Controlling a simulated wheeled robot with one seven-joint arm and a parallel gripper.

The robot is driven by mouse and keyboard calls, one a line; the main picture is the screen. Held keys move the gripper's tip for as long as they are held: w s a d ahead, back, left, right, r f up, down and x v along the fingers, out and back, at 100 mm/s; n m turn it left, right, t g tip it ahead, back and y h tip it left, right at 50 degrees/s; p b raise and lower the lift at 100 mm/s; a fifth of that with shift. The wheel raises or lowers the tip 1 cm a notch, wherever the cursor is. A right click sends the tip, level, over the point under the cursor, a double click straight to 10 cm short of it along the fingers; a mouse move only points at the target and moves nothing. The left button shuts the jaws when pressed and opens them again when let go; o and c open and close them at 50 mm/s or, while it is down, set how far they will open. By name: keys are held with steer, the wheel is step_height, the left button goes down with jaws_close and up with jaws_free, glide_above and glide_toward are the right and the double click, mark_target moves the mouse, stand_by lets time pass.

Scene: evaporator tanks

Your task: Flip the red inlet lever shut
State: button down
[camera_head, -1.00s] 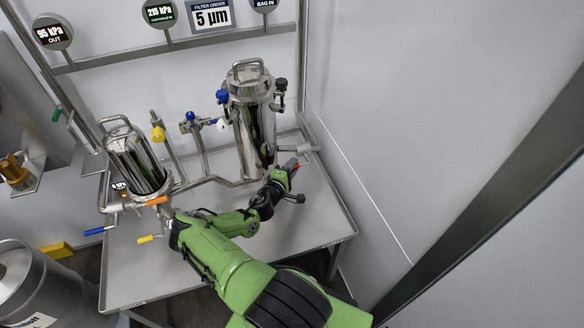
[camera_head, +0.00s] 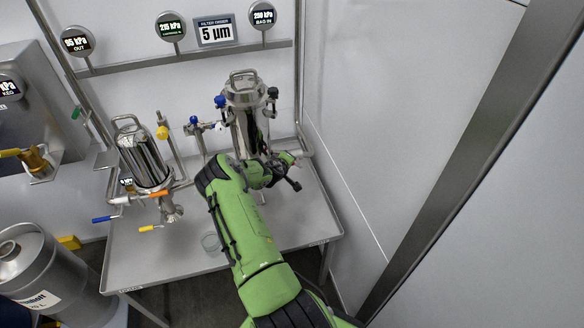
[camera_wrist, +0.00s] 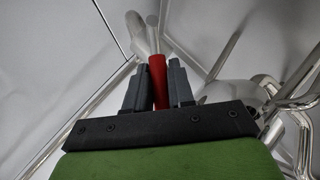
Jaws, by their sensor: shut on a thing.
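The red inlet lever (camera_wrist: 158,80) shows in the wrist view as a red handle standing between the two dark fingers of my gripper (camera_wrist: 158,88). The fingers are shut on it. A metal valve end and pipe lie just beyond its tip. In the head view my gripper (camera_head: 291,170) is low at the right of the right-hand filter housing (camera_head: 247,120), near the table's right side. My gripper and wrist mostly hide the red lever there.
The left-hand filter housing (camera_head: 145,160) has blue, orange and yellow levers (camera_head: 150,228) around its base. The steel table (camera_head: 160,265) has bare room in front. A wall stands close on the right. A keg (camera_head: 40,275) stands at lower left.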

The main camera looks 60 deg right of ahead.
mark_target(301, 166)
steer(key=shift+s+d+r+m+t+y+p, duration=0.3)
steer(key=shift+s+d+r+m+t+y, duration=0.3)
steer(key=shift+r+y, duration=0.2)
steer(key=shift+s+d+r+m+t+y, duration=0.1)
steer(key=shift+s+d+m+t+y, duration=0.25)
steer(key=shift+y, duration=0.25)
steer(key=shift+s+d+r+m+t+y+b, duration=0.1)
steer(key=shift+s+d+m+t+y+b, duration=0.1)
steer(key=shift+m+t+y+b, duration=0.3)
steer(key=shift+s+d+m+t+y+b, duration=0.1)
steer(key=shift+s+d+t+y+b, duration=0.2)
steer(key=shift+b, duration=0.35)
steer(key=m+t+y+b, duration=0.1)
steer(key=b, duration=0.2)
steer(key=shift+s+d+t, duration=0.25)
steer(key=shift+s+d, duration=0.1)
steer(key=shift+s, duration=0.05)
steer(key=shift+r+y, duration=0.1)
steer(key=shift+y, duration=0.2)
steer(key=c, duration=1.1)
jaws_free()
steer(key=shift+r, duration=0.1)
